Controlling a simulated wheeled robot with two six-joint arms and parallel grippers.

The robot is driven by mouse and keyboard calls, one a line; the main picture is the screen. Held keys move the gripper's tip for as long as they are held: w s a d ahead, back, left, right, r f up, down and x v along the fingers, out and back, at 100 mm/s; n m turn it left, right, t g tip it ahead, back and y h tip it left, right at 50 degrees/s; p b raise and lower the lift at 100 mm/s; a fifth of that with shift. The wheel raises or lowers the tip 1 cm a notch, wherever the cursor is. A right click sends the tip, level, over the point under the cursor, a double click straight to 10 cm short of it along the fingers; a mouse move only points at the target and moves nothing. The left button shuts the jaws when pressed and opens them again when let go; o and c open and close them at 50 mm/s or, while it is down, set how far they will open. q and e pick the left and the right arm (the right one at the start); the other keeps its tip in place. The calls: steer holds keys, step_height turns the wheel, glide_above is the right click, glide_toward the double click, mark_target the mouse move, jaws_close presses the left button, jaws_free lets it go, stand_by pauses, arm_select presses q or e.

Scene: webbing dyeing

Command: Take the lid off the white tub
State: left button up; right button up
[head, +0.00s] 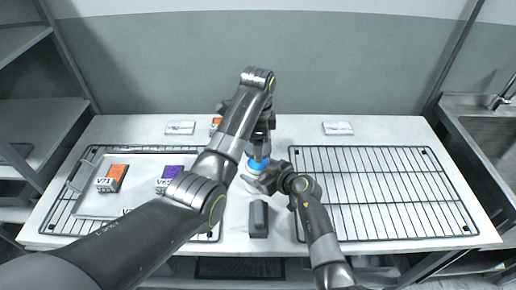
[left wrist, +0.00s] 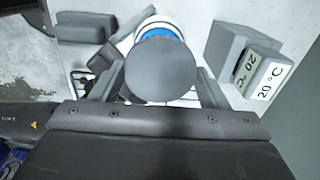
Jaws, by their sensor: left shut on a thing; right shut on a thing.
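The white tub (head: 250,185) stands near the middle of the table, partly hidden by my arms. Its blue lid (head: 257,164) shows at the top, and the left wrist view shows a blue ring (left wrist: 158,31) inside a white rim. A round grey piece (left wrist: 160,72), seemingly the lid's knob, sits between the left fingers. My left gripper (head: 259,152) points down over the tub, shut on the lid. My right gripper (head: 266,181) comes in low from the right, shut on the tub's side. Whether the lid touches the tub is unclear.
A wire rack (head: 385,190) fills the right side. At left, a tray (head: 92,205) on another rack holds orange V71 (head: 112,179) and purple (head: 171,174) boxes. A dark grey block (head: 258,219) stands in front of the tub. A 20 °C display box (left wrist: 258,75) is close by.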

steer(key=o, duration=1.9)
steer(key=shift+o, duration=0.2)
